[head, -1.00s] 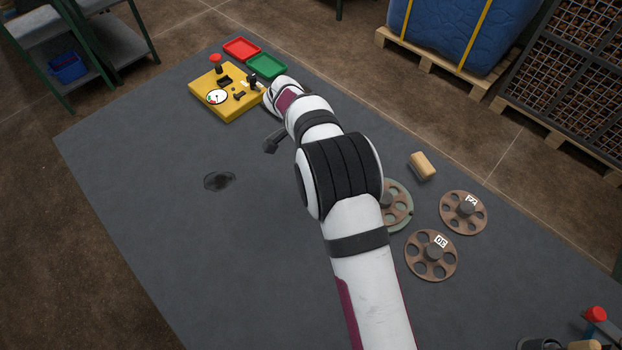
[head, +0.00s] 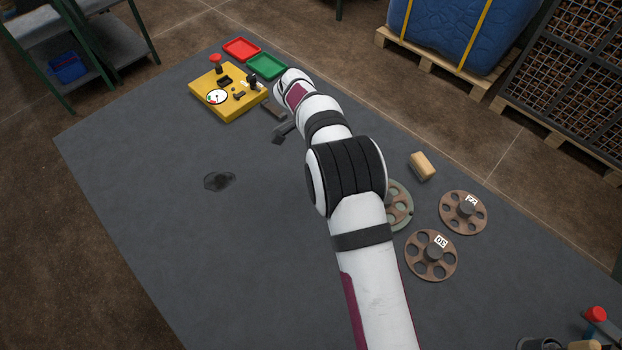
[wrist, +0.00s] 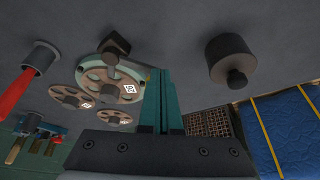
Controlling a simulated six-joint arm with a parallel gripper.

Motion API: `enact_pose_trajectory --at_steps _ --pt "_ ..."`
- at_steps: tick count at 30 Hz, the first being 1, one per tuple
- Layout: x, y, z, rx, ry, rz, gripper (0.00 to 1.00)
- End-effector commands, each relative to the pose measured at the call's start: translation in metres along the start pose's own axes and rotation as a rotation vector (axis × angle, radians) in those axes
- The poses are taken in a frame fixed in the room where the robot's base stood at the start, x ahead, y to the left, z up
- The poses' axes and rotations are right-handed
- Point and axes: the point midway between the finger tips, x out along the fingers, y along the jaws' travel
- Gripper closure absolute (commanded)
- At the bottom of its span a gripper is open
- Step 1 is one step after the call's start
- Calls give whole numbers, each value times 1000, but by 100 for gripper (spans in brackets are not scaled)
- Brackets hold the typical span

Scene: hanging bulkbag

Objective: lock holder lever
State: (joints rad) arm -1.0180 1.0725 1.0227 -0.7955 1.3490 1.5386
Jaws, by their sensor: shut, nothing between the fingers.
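A yellow control box (head: 230,108) sits at the far end of the table, with a red button (head: 215,60), a round gauge (head: 217,97) and several small black parts (head: 239,96). I cannot tell for certain which part is the holder lever. In the wrist view a red handle (wrist: 14,96) slants from a grey cylinder (wrist: 40,56) at the left edge. My gripper's teal fingers (wrist: 163,98) are together and empty in the wrist view, apart from the things around them. In the head view my arm hides the fingers, near the box's right side.
Red (head: 241,48) and green (head: 267,66) trays lie behind the box. Slotted discs (head: 431,255) and a wooden block (head: 422,166) lie right of my arm. A dark cylinder (wrist: 230,60) shows in the wrist view.

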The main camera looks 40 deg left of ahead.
Motion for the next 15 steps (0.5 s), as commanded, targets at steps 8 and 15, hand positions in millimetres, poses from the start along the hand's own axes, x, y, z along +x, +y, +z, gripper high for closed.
enact_pose_trajectory --at_steps 8,15 --pt "-5 -1 13 -1 0 -1 100" --pt "-47 -5 38 1 -1 -4 100"
